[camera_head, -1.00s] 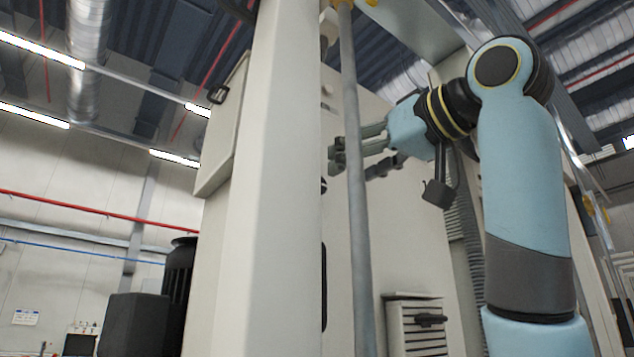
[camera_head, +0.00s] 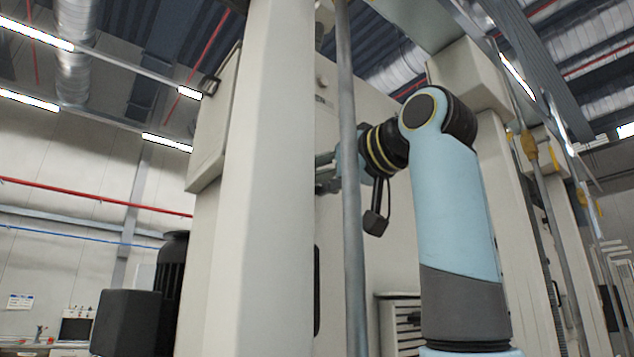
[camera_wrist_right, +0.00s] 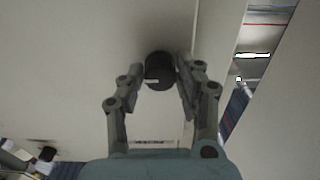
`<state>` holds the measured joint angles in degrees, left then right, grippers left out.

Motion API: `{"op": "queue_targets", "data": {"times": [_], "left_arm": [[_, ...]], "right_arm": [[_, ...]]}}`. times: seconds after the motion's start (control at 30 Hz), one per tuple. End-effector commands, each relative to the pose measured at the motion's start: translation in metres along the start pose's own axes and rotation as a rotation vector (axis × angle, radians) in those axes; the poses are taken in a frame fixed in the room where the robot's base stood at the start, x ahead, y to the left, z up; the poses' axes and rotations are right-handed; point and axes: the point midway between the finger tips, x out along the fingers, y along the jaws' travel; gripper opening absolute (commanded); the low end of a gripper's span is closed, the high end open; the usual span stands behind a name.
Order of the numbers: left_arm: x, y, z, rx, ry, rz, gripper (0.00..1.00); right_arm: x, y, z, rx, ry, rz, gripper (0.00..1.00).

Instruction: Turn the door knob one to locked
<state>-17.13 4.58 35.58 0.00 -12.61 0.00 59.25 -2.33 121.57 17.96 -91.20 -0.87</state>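A dark round door knob (camera_wrist_right: 159,71) sits on a pale panel in the right wrist view. It has a small light mark on its face. My right gripper (camera_wrist_right: 160,68) has one finger on each side of the knob. The fingers look spread, with a small gap at the left finger; whether the right finger touches the knob I cannot tell. In the head view my right gripper (camera_head: 325,172) shows only partly, behind a grey pole and beside the white column. The knob is hidden there. My left gripper is in neither view.
A wide white column (camera_head: 262,190) and a thin grey pole (camera_head: 350,200) stand in front of my right arm. A louvred box (camera_head: 401,325) is low on the cabinet. A black motor-like unit (camera_head: 172,290) is at lower left.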

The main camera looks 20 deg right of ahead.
Motion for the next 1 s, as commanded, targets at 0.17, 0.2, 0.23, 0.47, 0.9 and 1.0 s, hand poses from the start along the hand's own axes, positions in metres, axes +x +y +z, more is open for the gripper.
{"op": "queue_targets", "data": {"times": [0.17,0.2,0.23,0.47,0.9,1.0], "left_arm": [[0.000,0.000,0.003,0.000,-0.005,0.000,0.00],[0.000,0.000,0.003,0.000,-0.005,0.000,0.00],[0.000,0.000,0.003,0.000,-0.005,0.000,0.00],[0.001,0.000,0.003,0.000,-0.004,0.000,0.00],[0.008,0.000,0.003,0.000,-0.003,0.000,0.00],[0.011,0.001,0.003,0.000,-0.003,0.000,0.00]], "right_arm": [[0.000,0.000,0.000,0.000,0.000,0.000,0.09],[0.000,0.000,0.000,0.000,0.000,0.000,0.04],[0.000,0.000,0.000,0.000,0.000,0.000,0.00],[0.000,0.000,0.000,-0.016,0.001,0.000,0.00],[0.000,0.001,0.001,-0.278,0.000,0.000,0.00],[0.000,0.001,0.001,-0.373,0.000,0.000,0.00]]}}
